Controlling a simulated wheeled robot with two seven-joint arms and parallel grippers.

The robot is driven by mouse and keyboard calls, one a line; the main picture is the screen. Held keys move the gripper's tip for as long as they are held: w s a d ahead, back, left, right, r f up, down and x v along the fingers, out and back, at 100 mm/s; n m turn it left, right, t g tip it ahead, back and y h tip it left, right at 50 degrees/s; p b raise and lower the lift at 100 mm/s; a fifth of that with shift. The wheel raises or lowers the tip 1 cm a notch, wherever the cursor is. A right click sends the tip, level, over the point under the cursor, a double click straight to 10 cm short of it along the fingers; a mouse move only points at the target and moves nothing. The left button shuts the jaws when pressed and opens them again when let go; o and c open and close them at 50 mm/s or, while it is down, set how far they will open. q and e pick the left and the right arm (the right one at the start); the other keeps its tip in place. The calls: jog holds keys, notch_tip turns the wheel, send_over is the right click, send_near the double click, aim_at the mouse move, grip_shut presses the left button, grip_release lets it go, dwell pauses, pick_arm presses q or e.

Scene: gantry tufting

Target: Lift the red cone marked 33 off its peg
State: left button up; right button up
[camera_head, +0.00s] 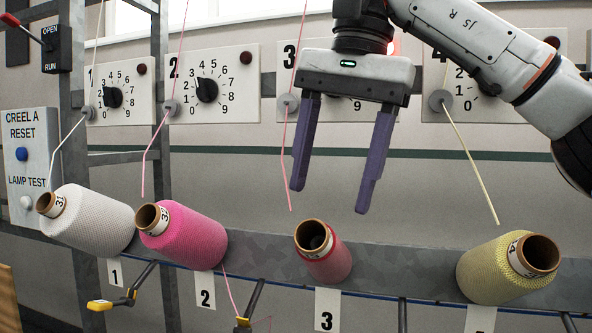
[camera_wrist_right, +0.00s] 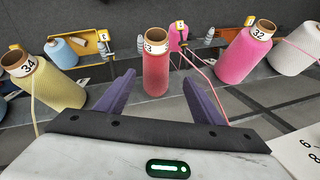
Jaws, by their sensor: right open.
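The red cone (camera_head: 327,262) sits on its peg at position 3 in the head view, its brown tube end facing me. It is thin, with little yarn on it. In the right wrist view the red cone (camera_wrist_right: 157,72) stands between and beyond the fingers, and its label is partly readable as ending in 3. My right gripper (camera_head: 328,198) is open and empty, its purple fingers pointing down above the cone and apart from it. It also shows in the right wrist view (camera_wrist_right: 160,92). My left gripper is not in view.
A white cone (camera_head: 95,222) and a pink cone (camera_head: 190,238) stand left of the red one; a yellow cone (camera_head: 490,278) stands right. Dial panels (camera_head: 213,85) line the wall behind. A loose pink thread (camera_head: 284,160) hangs beside my right gripper's left finger.

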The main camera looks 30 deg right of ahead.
aim_at(323, 252)
jog(key=shift+f, duration=0.4)
jog(key=shift+s+a+f+b, duration=0.1)
jog(key=shift+s+f+b, duration=0.15)
jog(key=shift+f+b, duration=0.3)
jog(key=shift+s+a+f+b, duration=0.1)
jog(key=shift+s+f+b, duration=0.1)
jog(key=shift+f+b, duration=0.3)
jog(key=x, duration=0.5)
jog(key=shift+w+f, duration=0.1)
jog(key=shift+w+a+f+b, duration=0.15)
jog(key=shift+f+b, duration=0.15)
jog(key=shift+f, duration=0.35)
jog(key=shift+w+f, duration=0.1)
jog(key=c, duration=1.1)
jog(key=o, duration=0.3)
jog(key=c, duration=0.5)
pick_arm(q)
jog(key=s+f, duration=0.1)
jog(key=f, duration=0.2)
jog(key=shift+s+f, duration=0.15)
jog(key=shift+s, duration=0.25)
